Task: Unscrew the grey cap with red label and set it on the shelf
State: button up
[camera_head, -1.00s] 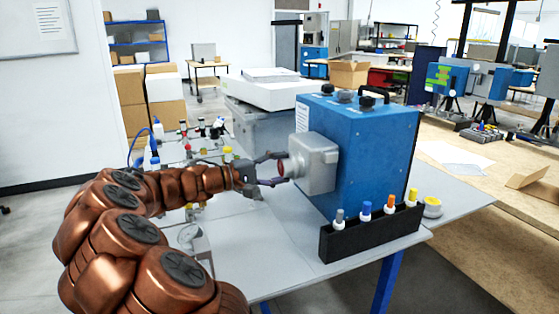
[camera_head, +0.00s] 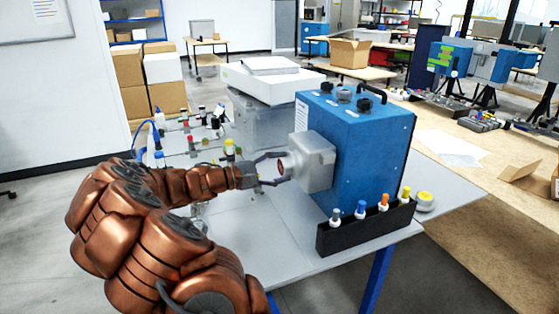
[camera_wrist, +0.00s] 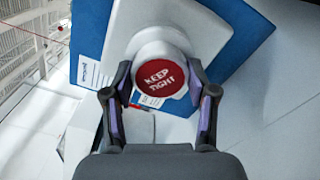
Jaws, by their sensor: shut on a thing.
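The grey cap with the red label (camera_wrist: 160,78) sits on the front of the grey housing (camera_head: 317,160) of the blue analyser (camera_head: 360,150). The label reads "KEEP TIGHT" and appears tilted in the wrist view. My gripper (camera_head: 278,168) has its two fingers on either side of the cap and is shut on it; it also shows in the wrist view (camera_wrist: 160,97). The cap is partly hidden by a finger in the head view. I cannot tell whether the cap has any gap from the housing.
A black rack (camera_head: 366,229) with several colour-capped bottles stands in front of the analyser. A yellow-topped round container (camera_head: 425,200) is at its right. Several small bottles and fittings (camera_head: 190,140) stand behind my arm. The table (camera_head: 250,235) is clear at the front left.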

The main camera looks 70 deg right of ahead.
jog(key=shift+r+n+p, duration=0.15)
jog(key=shift+n+p, duration=0.25)
jog(key=shift+p, duration=0.2)
jog(key=shift+n+p, duration=0.5)
jog(key=shift+p, duration=0.5)
jog(key=shift+n+p, duration=0.6)
jog(key=shift+p, duration=0.4)
jog(key=n+p, duration=0.3)
jog(key=p, duration=0.2)
jog(key=shift+p, duration=0.35)
jog(key=o, duration=0.8)
jog(key=shift+f, duration=0.25)
jog(key=c, duration=0.8)
jog(key=shift+v, duration=1.1)
jog(key=v, duration=0.7)
